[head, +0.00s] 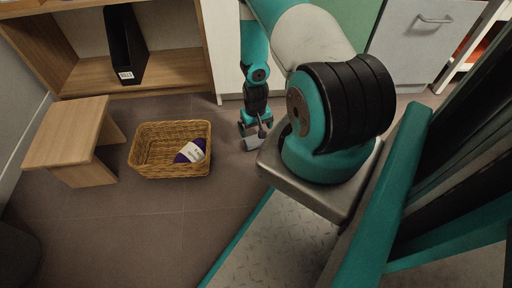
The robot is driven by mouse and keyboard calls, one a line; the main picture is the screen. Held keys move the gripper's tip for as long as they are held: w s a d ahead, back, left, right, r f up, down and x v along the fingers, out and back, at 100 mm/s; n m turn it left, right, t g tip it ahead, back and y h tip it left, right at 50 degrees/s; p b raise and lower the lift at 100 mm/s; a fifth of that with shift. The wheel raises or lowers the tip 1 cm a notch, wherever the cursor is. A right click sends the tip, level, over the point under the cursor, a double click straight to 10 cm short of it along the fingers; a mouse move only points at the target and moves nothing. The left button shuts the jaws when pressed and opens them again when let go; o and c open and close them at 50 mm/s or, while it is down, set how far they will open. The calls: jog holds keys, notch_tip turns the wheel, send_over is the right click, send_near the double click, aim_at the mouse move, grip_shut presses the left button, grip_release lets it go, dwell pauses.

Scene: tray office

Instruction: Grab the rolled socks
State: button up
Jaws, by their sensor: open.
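The rolled socks (187,154), dark purple with a pale band, lie inside a brown wicker basket (145,164) on the floor. They are toward the right side of the basket. My gripper (252,143) hangs low to the right of the basket, apart from it and from the socks. It is open, and I see nothing held in it. Its fingertips are small and partly unclear in this view.
A wooden stool (66,133) stands just left of the basket. Behind it is a wooden shelf (175,72) holding a black file holder (124,45). White and grey cabinets (410,50) line the back. The floor in front of the basket is clear.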

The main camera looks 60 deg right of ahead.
aim_at(256, 141)
jog(key=f+b, duration=0.4)
jog(key=f, duration=0.1)
jog(key=f+b, duration=0.2)
jog(key=f, duration=0.1)
jog(key=shift+s+a+f, duration=0.1)
jog(key=shift+s+a, duration=0.05)
jog(key=shift+a, duration=0.1)
jog(key=shift+c, duration=0.5)
jog(key=c, duration=0.5)
